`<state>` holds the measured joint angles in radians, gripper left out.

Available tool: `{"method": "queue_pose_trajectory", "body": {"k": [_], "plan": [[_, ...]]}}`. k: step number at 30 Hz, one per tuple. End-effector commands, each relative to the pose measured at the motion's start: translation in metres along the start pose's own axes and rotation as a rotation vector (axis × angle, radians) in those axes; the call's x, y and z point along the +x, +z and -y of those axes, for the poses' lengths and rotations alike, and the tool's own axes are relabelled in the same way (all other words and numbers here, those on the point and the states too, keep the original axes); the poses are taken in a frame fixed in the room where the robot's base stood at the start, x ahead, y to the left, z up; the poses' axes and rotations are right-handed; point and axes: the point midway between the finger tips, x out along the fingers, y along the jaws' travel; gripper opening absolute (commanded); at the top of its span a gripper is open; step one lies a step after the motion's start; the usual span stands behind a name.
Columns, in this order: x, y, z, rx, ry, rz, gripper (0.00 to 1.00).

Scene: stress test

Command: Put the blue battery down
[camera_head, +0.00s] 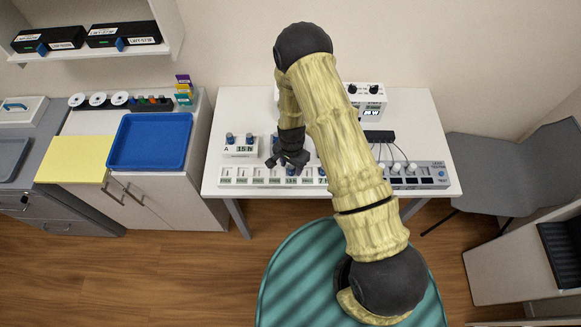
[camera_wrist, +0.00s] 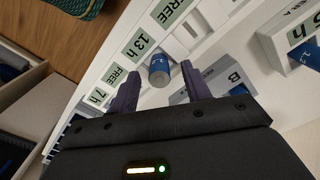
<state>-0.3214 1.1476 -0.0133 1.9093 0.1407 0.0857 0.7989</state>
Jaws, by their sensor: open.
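My gripper (camera_head: 291,158) is over the left half of the long white slotted rack (camera_head: 240,182) on the white table. In the wrist view its two dark fingers (camera_wrist: 160,80) are apart. A blue battery (camera_wrist: 158,66) with a grey end shows between the fingers, at the rack beside displays reading "13 h" and "FREE". There is a visible gap on both sides of it, and I cannot tell how deep it sits.
A white unit marked A (camera_head: 240,150) with two blue-topped cells stands behind the rack's left end. A unit marked B (camera_wrist: 236,76) is close by the right finger. A tester with cables (camera_head: 416,176) is at right. A blue tray (camera_head: 150,168) lies on the left cabinet.

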Motion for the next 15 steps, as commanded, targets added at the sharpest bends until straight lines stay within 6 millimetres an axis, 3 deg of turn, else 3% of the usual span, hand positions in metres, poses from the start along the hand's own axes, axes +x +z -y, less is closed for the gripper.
{"method": "queue_pose_trajectory", "body": {"k": [15], "plan": [[0.006,0.0,-0.0001,0.0,0.0,0.0,0.48]]}}
